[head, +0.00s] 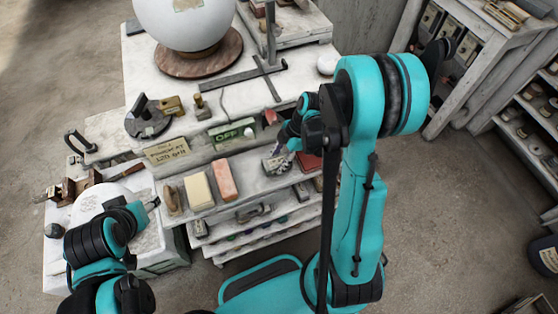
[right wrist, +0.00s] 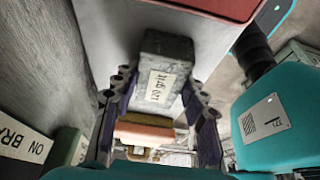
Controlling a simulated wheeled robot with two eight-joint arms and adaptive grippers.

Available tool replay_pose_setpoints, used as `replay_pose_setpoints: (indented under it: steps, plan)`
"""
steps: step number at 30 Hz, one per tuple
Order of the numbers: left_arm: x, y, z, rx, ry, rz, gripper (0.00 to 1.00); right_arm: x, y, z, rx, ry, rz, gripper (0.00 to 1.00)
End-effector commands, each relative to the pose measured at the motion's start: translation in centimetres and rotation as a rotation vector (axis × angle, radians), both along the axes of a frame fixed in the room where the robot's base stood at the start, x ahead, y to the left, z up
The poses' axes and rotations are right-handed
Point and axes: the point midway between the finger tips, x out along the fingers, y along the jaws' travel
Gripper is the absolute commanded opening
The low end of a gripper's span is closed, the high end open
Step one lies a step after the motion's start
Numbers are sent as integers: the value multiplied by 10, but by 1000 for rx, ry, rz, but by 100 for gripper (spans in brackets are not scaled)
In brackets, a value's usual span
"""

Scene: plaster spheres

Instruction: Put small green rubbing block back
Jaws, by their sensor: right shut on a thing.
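In the head view the block (head: 275,165) shows below my right gripper (head: 283,152), over the upper front shelf (head: 245,196), between a pink block (head: 225,180) and a red block (head: 309,161). I cannot tell whether it touches the shelf. My left gripper (head: 150,206) is at the lower left, away from the block; its fingers are too small to judge.
A cream block (head: 199,191) and a wooden piece (head: 172,200) stand on the same shelf. A green "OFF" sign (head: 232,133) and a paper label (head: 167,151) are behind. A large white sphere (head: 186,20) rests on a round stand. Lower shelves hold small items.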

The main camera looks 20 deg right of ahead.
Motion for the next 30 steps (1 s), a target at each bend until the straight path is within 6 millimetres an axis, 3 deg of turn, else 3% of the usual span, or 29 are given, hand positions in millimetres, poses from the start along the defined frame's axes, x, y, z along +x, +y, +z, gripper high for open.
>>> replay_pose_setpoints:
  steps: [9, 10, 12, 23, 26, 30]
  plan:
    - [0, 0, -3, 0, 0, 0, 50, 0, 0, -3, 1, 0, 0, 10]
    - [0, 0, -4, 0, 0, 0, 50, 0, 0, -3, 0, 0, 0, 45]
    - [0, 0, -2, 0, 0, 0, 50, 0, 0, -2, 0, 0, 0, 63]
    - [0, 0, 0, 0, 0, 0, 50, 0, 0, 1, 0, 0, 0, 63]
    - [0, 0, 4, 0, 0, 0, 50, -1, -4, 11, 0, 1, -2, 63]
    - [0, 0, 12, 0, 0, 0, 50, -2, -14, 38, 0, 1, -2, 63]
